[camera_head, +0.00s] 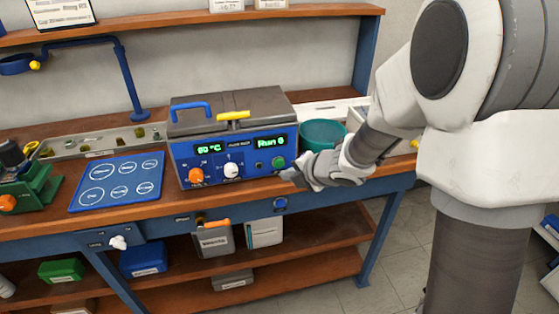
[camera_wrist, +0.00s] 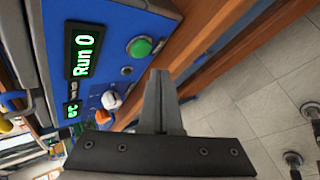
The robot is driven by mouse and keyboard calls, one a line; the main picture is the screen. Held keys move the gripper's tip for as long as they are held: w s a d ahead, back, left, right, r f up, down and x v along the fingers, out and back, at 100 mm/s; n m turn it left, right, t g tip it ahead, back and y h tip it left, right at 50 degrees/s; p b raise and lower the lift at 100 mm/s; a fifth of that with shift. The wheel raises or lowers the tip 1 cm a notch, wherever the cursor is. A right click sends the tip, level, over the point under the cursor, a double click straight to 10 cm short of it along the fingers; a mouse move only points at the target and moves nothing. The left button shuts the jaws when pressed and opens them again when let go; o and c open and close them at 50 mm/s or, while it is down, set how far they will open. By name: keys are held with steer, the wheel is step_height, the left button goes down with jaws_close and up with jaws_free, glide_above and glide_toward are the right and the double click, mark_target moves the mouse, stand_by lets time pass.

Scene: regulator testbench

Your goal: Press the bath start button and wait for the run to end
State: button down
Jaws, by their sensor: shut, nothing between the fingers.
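The bath (camera_head: 232,132) is a blue-fronted unit with a grey lid on the bench. Its displays read "60 °C" and "Run 0". The green start button (camera_wrist: 139,47) is on its front panel, and it also shows in the head view (camera_head: 280,162). My gripper (camera_head: 288,177) is shut and empty in front of the panel's right end. In the wrist view my fingertips (camera_wrist: 158,75) are beside and below the button, apart from it. An orange knob (camera_head: 196,175) and a white knob (camera_head: 231,170) are left of the button.
A teal bowl (camera_head: 322,134) stands right of the bath, behind my gripper. A blue mat with printed circles (camera_head: 117,182) lies to the left. A green device (camera_head: 30,187) stands at the far left. The bench's wooden front edge (camera_wrist: 215,45) is close to my fingers.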

steer(key=shift+w+a, duration=0.25)
steer(key=shift+w, duration=0.5)
steer(key=shift+w, duration=0.1)
stand_by(1.5)
steer(key=shift+w+a, duration=0.1)
steer(key=shift+w, duration=0.2)
steer(key=shift+w+a+p, duration=0.1)
steer(key=shift+w+p, duration=0.3)
steer(key=shift+w, duration=0.05)
stand_by(0.6)
steer(key=shift+s, duration=0.1)
steer(key=shift+s+d+b, duration=0.25)
steer(key=shift+s+b, duration=0.1)
steer(key=shift+s, duration=0.4)
steer(key=shift+s+d+b, duration=0.2)
steer(key=shift+s+d, duration=0.05)
steer(key=shift+s, duration=0.55)
steer(key=shift+s+d+b, duration=0.2)
steer(key=shift+s+b, duration=0.05)
steer(key=shift+s, duration=0.55)
steer(key=shift+s+d+b, duration=0.2)
steer(key=shift+s+d, duration=0.05)
steer(key=shift+s, duration=0.55)
